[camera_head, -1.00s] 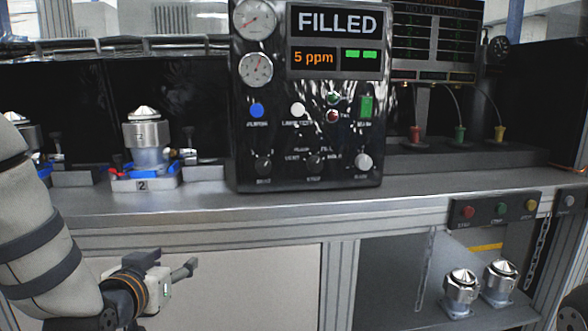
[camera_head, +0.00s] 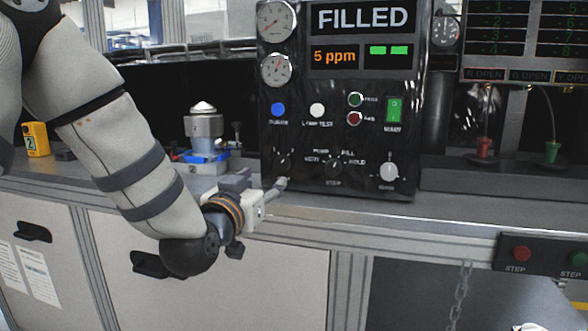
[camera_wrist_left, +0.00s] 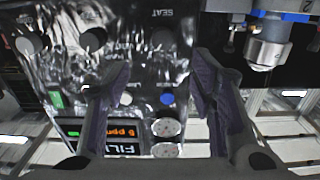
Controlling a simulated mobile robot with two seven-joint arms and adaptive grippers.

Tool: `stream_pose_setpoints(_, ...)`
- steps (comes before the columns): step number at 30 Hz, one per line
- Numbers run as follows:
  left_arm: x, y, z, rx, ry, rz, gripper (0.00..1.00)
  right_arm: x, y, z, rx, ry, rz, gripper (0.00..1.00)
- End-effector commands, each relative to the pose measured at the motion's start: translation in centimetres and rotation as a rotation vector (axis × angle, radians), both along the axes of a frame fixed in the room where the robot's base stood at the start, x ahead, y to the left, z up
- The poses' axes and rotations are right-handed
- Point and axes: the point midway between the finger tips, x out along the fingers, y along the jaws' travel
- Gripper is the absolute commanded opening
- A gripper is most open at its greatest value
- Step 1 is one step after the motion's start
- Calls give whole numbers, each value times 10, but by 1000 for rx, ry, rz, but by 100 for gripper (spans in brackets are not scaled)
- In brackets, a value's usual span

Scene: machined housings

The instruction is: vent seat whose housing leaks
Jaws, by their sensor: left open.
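The black test panel (camera_head: 340,90) reads FILLED and 5 ppm, with two green bars. Along its bottom are a left knob (camera_head: 282,162), a step knob (camera_head: 333,165) marked with vent, fill and hold, and a pale-capped knob (camera_head: 388,172). A metal housing (camera_head: 204,128) stands upright on a blue-edged seat (camera_head: 180,166) left of the panel. My left gripper (camera_head: 281,184) is open in front of the panel's lower left. In the upside-down left wrist view, the knob by the SEAT label (camera_wrist_left: 163,38) shows between its spread fingers, apart from them.
A results screen (camera_head: 530,40) with numbered rows stands at the right, above a red plug (camera_head: 484,148) and a green plug (camera_head: 551,152). A step button box (camera_head: 545,255) hangs at the bench edge.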

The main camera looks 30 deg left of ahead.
Motion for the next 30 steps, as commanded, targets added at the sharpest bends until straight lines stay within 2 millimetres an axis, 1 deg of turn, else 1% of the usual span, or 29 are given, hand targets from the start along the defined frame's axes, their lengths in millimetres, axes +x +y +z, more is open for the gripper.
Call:
stream_pose_setpoints(2,10,3,0,0,-2,1,51,0,0,0,1,1,1,69)
stream_pose_setpoints(5,33,8,-1,0,-1,1,51,-1,0,0,1,2,1,69)
stream_pose_setpoints(9,69,17,-1,0,-1,1,51,-1,0,0,1,3,1,69)
stream_pose_setpoints(12,90,22,-1,0,0,1,51,-1,0,-1,0,3,1,69)
stream_pose_setpoints(15,105,25,0,0,-1,0,51,0,0,0,0,1,1,69)
stream_pose_setpoints(19,114,27,0,0,0,0,51,0,0,0,0,0,1,69)
stream_pose_setpoints(26,115,28,0,0,0,0,51,0,0,0,0,0,1,69)
stream_pose_setpoints(29,115,27,0,0,0,0,30,0,0,0,0,0,1,69)
stream_pose_setpoints(30,115,27,0,0,0,0,21,0,0,0,0,0,1,69)
